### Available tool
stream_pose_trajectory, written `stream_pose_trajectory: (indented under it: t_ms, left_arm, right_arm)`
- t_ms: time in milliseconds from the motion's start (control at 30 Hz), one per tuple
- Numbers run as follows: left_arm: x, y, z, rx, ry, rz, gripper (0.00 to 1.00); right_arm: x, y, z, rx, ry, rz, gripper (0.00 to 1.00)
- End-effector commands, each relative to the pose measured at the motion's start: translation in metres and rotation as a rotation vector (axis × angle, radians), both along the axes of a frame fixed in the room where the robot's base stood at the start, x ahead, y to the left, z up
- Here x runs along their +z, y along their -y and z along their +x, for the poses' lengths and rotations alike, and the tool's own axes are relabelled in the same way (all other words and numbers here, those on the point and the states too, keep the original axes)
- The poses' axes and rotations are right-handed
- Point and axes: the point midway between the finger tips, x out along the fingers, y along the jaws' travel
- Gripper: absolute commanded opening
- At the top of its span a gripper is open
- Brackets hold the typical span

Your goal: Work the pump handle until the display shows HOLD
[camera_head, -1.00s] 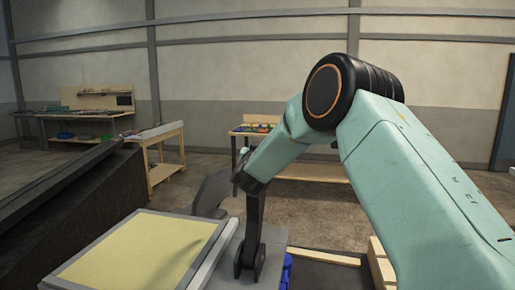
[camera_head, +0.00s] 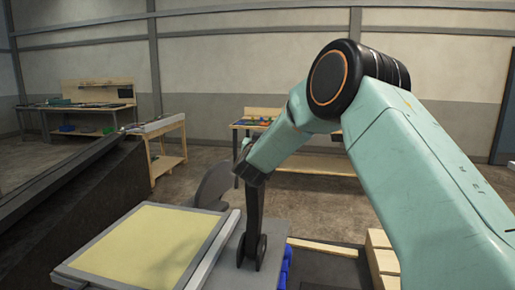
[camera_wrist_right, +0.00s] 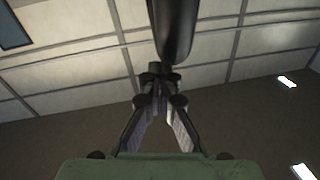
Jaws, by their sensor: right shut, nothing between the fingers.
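A dark upright lever (camera_head: 252,218), which looks like the pump handle, stands on a grey plate (camera_head: 226,266) and has a rounded pivot at its foot. My right arm's dark wrist end overlaps its top in the head view. In the right wrist view my right gripper (camera_wrist_right: 157,88) is shut and empty. A dark rounded bar (camera_wrist_right: 173,30) comes down from the top edge close above the fingertips; I cannot tell whether they touch. A framed pale yellow panel (camera_head: 150,243) lies left of the lever, with no readable text; HOLD is not seen. My left gripper is not in view.
A grey rounded plate (camera_head: 217,186) stands behind the lever. A dark sloping block (camera_head: 110,190) is at the left. Blue parts (camera_head: 286,265) and pale wooden blocks (camera_head: 381,258) lie to the right. Workbenches (camera_head: 95,107) stand at the back, with open floor before them.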

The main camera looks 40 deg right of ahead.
Motion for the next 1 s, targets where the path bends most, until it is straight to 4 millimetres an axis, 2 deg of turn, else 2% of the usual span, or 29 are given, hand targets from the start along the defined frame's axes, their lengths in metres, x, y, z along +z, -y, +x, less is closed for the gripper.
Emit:
stream_pose_trajectory:
  t_ms: [100,700,1000]
  left_arm:
    - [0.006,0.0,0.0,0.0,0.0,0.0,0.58]
    - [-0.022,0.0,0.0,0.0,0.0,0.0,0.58]
    - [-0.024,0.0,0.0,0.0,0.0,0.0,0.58]
  right_arm:
    - [0.006,0.0,0.001,0.001,-0.001,0.001,0.0]
    - [-0.002,-0.057,-0.061,0.004,0.001,-0.002,0.0]
    - [-0.001,-0.065,-0.072,0.001,0.004,-0.002,0.0]
